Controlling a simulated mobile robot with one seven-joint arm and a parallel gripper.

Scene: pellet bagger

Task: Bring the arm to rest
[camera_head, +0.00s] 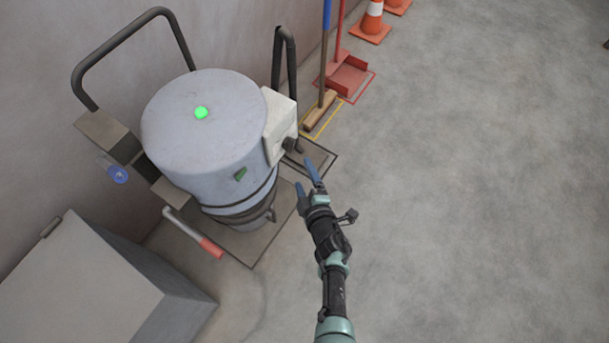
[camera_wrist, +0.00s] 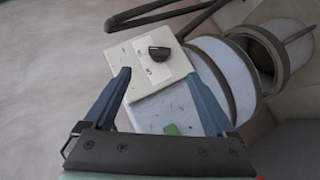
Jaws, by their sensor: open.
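My gripper (camera_head: 308,180) is at the end of my arm, to the right of the grey drum-shaped machine (camera_head: 205,130). Its two blue fingers are spread apart with nothing between them; they also show in the wrist view (camera_wrist: 168,98). In the wrist view, a pale control box (camera_wrist: 125,58) with a dark knob (camera_wrist: 159,53) lies beyond the fingers. The control box also shows on the machine's right side in the head view (camera_head: 279,120). I cannot tell the exact gap between fingertips and box.
A bent handle rail (camera_head: 125,38) stands behind the machine. A lever with a red grip (camera_head: 211,248) sticks out at its front. A grey cabinet (camera_head: 75,290) is at lower left. A broom (camera_head: 321,108), a red dustpan (camera_head: 348,77) and cones (camera_head: 371,22) stand behind. The floor at right is clear.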

